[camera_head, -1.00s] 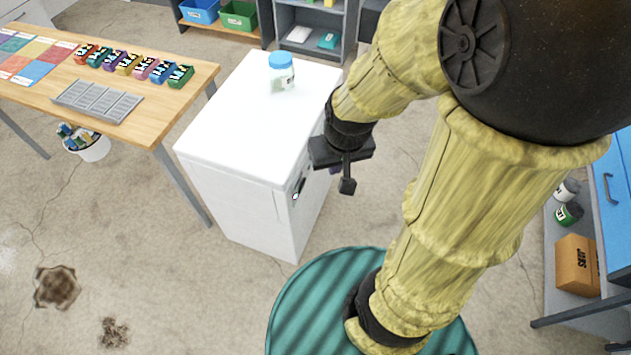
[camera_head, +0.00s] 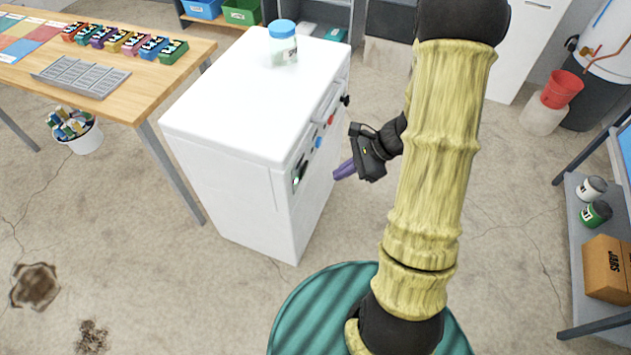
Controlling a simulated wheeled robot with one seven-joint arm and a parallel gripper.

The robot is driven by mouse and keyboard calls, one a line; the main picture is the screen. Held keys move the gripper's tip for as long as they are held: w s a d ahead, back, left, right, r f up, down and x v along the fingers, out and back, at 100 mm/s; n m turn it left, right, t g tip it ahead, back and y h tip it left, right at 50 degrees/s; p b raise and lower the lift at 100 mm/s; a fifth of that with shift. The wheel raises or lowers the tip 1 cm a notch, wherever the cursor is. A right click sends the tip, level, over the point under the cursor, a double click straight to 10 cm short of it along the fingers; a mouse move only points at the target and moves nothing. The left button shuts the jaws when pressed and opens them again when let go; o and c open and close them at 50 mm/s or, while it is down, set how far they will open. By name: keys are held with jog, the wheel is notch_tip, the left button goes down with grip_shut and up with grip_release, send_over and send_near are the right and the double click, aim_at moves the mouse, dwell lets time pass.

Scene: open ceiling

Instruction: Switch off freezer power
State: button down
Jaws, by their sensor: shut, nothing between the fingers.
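The freezer (camera_head: 225,185) is a white chest-type box left of centre. Its right side bears a dark panel (camera_head: 300,172) with a small light spot, a blue round part (camera_head: 318,142), a red round part (camera_head: 331,119) and a black knob (camera_head: 346,100) towards the back. Which of these is the power switch I cannot tell. My gripper (camera_head: 345,170) is to the right of that side, with its purple fingers shut and empty, pointing left at the freezer. The fingertips look close to the side, but I cannot tell the exact gap.
A wooden table (camera_head: 150,88) with several small coloured boxes is at left. A shelf with cans and a carton (camera_head: 606,268) is at right. Floor is clear in front of the freezer.

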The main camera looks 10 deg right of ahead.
jog(key=w+d+f+m+t+b, duration=0.3)
jog(key=w+d+f+m+t, duration=0.1)
jog(key=f, duration=0.5)
jog(key=w+d+m, duration=0.1)
jog(key=d+m, duration=0.1)
jog(key=shift+w+d+m+y+b, duration=0.15)
jog(key=shift+w+m+y+b, duration=0.15)
jog(key=shift+w+b, duration=0.1)
send_near(305, 169)
jog(key=w+a+f, duration=0.1)
jog(key=a+f, duration=0.1)
jog(key=f, duration=0.1)
jog(key=w+f+b, duration=0.1)
jog(key=f, duration=0.1)
jog(key=shift+w+a, duration=0.3)
jog(key=shift+a, duration=0.1)
jog(key=shift+w+a+r, duration=0.1)
jog(key=shift+w+a, duration=0.2)
jog(key=shift+a, duration=0.1)
